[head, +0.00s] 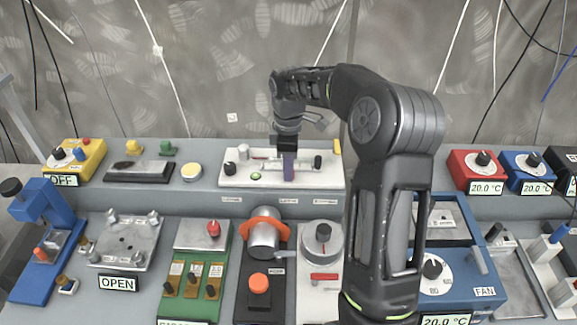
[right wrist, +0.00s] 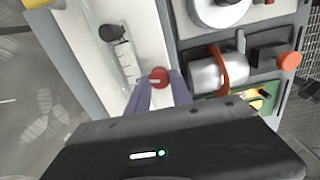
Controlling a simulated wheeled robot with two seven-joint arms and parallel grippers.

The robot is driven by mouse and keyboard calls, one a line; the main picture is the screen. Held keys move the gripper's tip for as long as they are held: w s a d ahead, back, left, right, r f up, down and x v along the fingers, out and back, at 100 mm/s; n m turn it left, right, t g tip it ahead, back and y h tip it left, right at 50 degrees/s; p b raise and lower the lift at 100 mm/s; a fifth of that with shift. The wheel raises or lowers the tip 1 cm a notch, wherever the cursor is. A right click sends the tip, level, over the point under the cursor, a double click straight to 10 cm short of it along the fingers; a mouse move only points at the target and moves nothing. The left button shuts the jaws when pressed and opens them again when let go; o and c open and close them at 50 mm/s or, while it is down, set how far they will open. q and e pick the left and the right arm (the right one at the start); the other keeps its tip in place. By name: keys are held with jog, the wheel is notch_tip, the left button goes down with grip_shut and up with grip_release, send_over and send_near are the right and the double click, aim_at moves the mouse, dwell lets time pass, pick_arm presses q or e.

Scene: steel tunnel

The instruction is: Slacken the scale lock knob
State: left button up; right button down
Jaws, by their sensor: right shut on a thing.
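A white device plate (head: 232,181) with a scale strip stands on the back shelf. It also shows in the right wrist view (right wrist: 93,50). My right gripper (head: 289,176) points down over the right half of this plate. In the right wrist view its two purple fingers (right wrist: 160,88) are shut on a small red knob (right wrist: 158,74) with a pale mark, at the end of the scale strip (right wrist: 127,62). In the head view the gripper hides the red knob. My left gripper is not in view.
Black knobs (head: 318,162) stand on the same plate, close to the gripper. An orange-collared metal cylinder (head: 263,236) and a round dial (head: 322,240) stand in front. My right arm covers part of the blue fan unit (head: 458,262).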

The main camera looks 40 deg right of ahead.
jog(key=shift+n, duration=0.3)
jog(key=c, duration=1.1)
grip_release()
jog(key=shift+c, duration=0.2)
jog(key=shift+r, duration=0.15)
notch_tip(320, 180, up, 8)
jog(key=shift+f+b, duration=0.2)
jog(key=shift+b, duration=0.35)
